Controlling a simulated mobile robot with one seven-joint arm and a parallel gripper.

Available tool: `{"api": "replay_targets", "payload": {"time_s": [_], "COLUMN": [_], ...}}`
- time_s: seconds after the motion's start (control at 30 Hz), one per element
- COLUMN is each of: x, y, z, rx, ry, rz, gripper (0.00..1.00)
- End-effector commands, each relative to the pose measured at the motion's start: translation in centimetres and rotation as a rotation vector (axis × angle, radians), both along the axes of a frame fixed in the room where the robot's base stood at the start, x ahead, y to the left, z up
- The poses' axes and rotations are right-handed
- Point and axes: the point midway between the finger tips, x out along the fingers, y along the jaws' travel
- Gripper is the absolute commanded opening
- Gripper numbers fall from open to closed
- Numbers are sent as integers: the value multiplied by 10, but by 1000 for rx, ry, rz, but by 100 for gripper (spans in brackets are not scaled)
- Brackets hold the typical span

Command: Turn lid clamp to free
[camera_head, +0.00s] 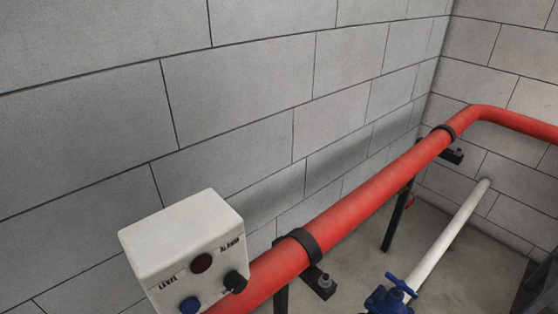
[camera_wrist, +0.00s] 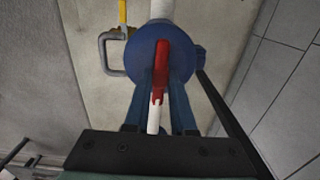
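In the wrist view a blue round body (camera_wrist: 150,61) stands at the centre. A red lever-like part (camera_wrist: 160,66) lies across its face, with a white rod-like part (camera_wrist: 153,118) below it. I cannot tell whether the red part is the lid clamp. A grey square loop (camera_wrist: 104,56) hangs to the left of the blue body, below a yellow strip (camera_wrist: 122,12). No lid clamp can be identified in the head view.
A black plate (camera_wrist: 160,155) crosses the bottom of the wrist view. In the head view a red pipe (camera_head: 370,200) runs along the block wall, beside a white control box (camera_head: 180,240). A blue valve (camera_head: 392,298) and white pipe (camera_head: 450,230) are at lower right.

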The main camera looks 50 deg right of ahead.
Motion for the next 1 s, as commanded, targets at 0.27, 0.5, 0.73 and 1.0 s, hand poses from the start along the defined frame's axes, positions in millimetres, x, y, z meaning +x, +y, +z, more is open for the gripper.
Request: {"api": "replay_targets", "payload": {"time_s": [0.27,0.5,0.73,1.0], "x": [0,0,0,0], "y": [0,0,1,1], "z": [0,1,1,2], "rx": [0,0,0,0], "ry": [0,0,1,1], "rz": [0,14,102,321], "gripper": [0,0,0,0]}}
